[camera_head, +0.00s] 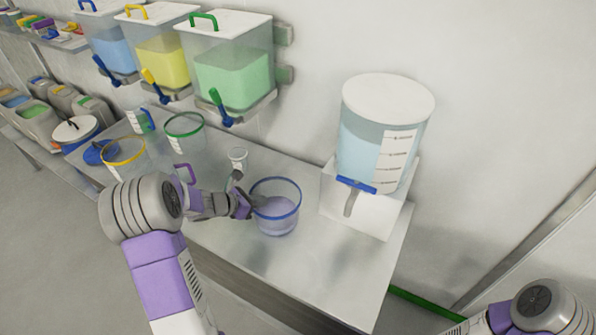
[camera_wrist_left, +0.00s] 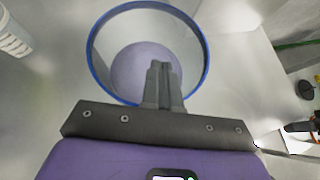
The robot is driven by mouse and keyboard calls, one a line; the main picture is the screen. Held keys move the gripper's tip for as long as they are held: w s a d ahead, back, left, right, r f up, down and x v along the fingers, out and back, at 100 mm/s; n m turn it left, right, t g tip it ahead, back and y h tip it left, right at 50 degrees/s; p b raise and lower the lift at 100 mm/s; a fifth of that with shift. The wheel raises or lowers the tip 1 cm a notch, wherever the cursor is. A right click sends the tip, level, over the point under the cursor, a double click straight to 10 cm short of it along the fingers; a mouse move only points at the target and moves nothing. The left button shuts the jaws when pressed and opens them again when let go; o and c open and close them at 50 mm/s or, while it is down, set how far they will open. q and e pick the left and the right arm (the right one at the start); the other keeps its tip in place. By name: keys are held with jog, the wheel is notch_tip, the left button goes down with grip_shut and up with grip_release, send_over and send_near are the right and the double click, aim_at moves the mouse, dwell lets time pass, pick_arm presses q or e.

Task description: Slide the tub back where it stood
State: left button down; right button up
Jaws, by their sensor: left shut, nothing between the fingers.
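A clear round tub (camera_head: 297,213) with a blue rim and purple contents stands upright on the steel bench in the head view. It also fills the upper middle of the left wrist view (camera_wrist_left: 205,62). My left gripper (camera_head: 251,204) is at the tub's left side, low near its rim. Its fingers (camera_wrist_left: 163,72) are shut together and empty, overlapping the near rim in the wrist view. I cannot tell whether they touch the tub wall. My right arm shows at the lower right corner, but its gripper is out of frame.
A large dispenser (camera_head: 385,130) on a white stand (camera_head: 345,207) is to the right. Wall bins (camera_head: 228,70) hang behind. The bench front (camera_head: 310,270) is clear.

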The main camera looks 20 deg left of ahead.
pick_arm(q)
jog(key=w, duration=0.2)
send_over(291, 186)
jog(key=s+d, duration=0.2)
jog(key=s, duration=0.1)
jog(key=shift+w+a+f, duration=0.15)
jog(key=shift+a+f, duration=0.15)
jog(key=shift+f, duration=0.6)
pick_arm(e)
jog(key=shift+w+f, duration=0.2)
